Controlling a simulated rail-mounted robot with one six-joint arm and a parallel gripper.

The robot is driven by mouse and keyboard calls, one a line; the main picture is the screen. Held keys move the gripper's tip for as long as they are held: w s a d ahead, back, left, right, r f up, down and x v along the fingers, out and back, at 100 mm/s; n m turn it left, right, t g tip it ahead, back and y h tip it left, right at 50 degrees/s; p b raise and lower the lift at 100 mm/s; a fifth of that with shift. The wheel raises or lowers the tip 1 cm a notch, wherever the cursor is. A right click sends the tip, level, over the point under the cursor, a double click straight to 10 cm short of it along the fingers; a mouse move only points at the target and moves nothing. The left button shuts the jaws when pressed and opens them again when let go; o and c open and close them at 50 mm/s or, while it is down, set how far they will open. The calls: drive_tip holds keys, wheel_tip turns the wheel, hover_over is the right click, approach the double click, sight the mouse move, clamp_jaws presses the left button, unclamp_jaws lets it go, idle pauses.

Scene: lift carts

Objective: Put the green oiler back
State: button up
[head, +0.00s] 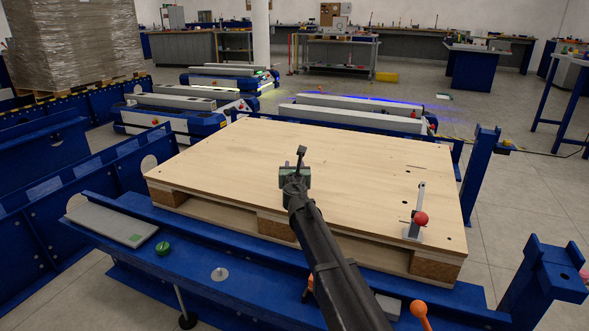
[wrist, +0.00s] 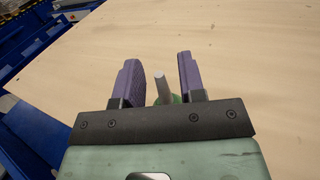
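My gripper (head: 301,155) is above the pale wooden board in the head view, at the end of my dark arm. In the wrist view its two purple fingers (wrist: 161,80) are partly apart. Between them is the green oiler (wrist: 176,98), with a grey spout (wrist: 162,88) standing up from its rounded green top. A grey plate (head: 108,221) with a small green mark (head: 136,238) lies on the blue frame at the left.
The wooden board (head: 370,165) lies on a blue lift frame and is mostly clear. A lever with a red ball (head: 421,218) stands near its right front. A green knob-like thing (head: 163,248) sits on the blue frame. A blue post (head: 480,165) rises at the right.

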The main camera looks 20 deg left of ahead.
drive_tip(key=v, duration=1.2)
drive_tip(key=shift+d, duration=0.1)
